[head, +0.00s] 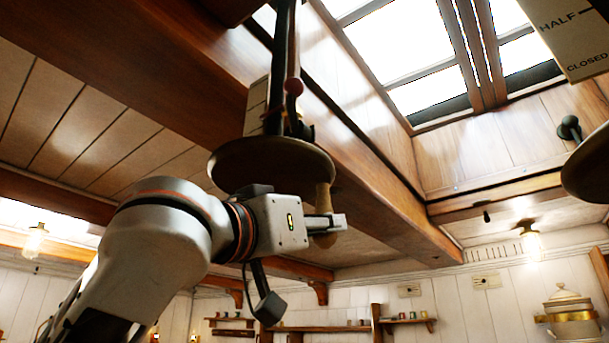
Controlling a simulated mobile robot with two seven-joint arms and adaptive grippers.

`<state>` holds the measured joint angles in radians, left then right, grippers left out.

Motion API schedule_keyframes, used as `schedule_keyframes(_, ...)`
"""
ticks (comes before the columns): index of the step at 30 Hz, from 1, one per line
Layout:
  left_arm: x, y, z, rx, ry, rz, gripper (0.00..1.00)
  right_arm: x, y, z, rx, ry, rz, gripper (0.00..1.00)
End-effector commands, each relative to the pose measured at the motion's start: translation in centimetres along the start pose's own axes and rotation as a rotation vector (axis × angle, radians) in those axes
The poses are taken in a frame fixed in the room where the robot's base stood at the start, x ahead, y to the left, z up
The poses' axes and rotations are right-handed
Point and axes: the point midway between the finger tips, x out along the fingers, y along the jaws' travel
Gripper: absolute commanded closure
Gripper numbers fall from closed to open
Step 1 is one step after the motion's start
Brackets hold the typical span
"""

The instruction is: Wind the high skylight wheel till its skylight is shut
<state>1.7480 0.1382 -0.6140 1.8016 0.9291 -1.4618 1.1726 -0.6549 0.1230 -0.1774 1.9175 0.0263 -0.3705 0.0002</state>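A round, dark wooden wheel (262,163) hangs under the ceiling beam, seen from below on a dark upright shaft (281,60). A pale wooden handle (325,240) hangs from its right rim. My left gripper (322,223) is at this handle. One finger crosses its front and appears closed on it; the other finger is hidden. The handle shows above and below the finger. The skylight (405,45) is overhead with bright panes; I cannot tell how far open it is. My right gripper is not in view.
A plate marked HALF and CLOSED (575,40) and part of another dark disc (590,175) with a dark knob (568,128) are at right. A wooden beam (370,160) runs behind the wheel. Shelves (405,321) line the far wall.

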Motion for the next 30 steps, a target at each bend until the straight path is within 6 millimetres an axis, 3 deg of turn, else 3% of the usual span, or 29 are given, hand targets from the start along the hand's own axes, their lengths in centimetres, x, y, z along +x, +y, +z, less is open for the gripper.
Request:
schedule_keyframes(4,-2.7,1.3,-0.5,0.004,0.007,-0.002,0.98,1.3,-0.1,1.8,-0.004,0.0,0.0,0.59)
schedule_keyframes(11,-4.4,2.0,-1.2,0.002,0.004,-0.004,0.98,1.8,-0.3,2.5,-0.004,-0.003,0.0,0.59)
schedule_keyframes(18,-8.2,1.1,-2.3,0.003,0.006,-0.007,0.98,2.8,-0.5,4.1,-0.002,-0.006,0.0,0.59)
schedule_keyframes(23,-9.4,0.9,-2.8,0.001,0.004,-0.006,0.98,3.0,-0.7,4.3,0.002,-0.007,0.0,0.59)
schedule_keyframes(30,-11.7,-2.2,-3.6,0.0,0.006,-0.012,0.98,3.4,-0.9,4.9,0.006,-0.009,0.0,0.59)
